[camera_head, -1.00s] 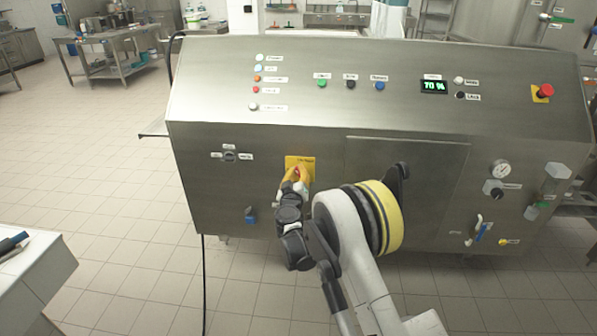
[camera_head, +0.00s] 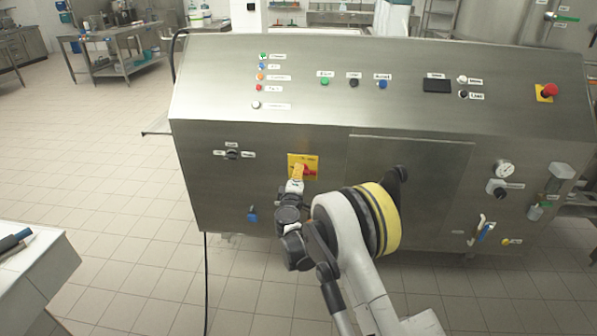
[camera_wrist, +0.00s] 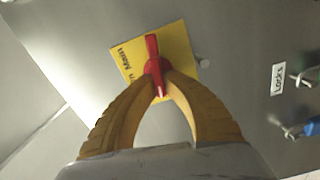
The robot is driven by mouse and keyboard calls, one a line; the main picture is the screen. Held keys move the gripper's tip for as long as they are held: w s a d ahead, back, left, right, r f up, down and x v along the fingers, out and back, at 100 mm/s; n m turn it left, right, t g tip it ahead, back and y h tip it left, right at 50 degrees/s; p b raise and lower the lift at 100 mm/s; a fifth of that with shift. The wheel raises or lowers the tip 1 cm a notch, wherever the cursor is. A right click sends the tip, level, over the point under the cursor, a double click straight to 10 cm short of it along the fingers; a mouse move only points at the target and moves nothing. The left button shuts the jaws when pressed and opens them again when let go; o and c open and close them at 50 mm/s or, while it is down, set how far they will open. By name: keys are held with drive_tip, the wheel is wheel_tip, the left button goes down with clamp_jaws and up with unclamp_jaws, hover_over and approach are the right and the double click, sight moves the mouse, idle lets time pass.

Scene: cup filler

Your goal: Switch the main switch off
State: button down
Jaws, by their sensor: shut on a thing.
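The main switch is a red rotary handle (camera_head: 309,171) on a yellow plate (camera_head: 303,158) on the front of the steel machine. In the head view the handle lies roughly sideways, partly hidden by my gripper (camera_head: 298,172). In the wrist view, the red handle (camera_wrist: 153,47) stands along the picture between the yellow fingers of my gripper (camera_wrist: 160,82), and the yellow plate (camera_wrist: 182,48) looks tilted. The fingertips are shut on the handle's near part. The machine's display (camera_head: 437,85) is dark.
A selector knob (camera_head: 232,154) is left of the switch and a blue padlock (camera_head: 252,216) hangs below left. A closed panel door (camera_head: 425,165) is to the right. A red emergency button (camera_head: 549,91) is at upper right. Open tiled floor lies left of the machine.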

drive_tip(key=shift+f+n, duration=0.1)
drive_tip(key=shift+n, duration=0.7)
drive_tip(key=c, duration=1.5)
unclamp_jaws()
drive_tip(key=shift+s, duration=0.1)
drive_tip(key=s, duration=1.1)
drive_tip(key=shift+s+a, duration=0.2)
drive_tip(key=shift+s, duration=0.15)
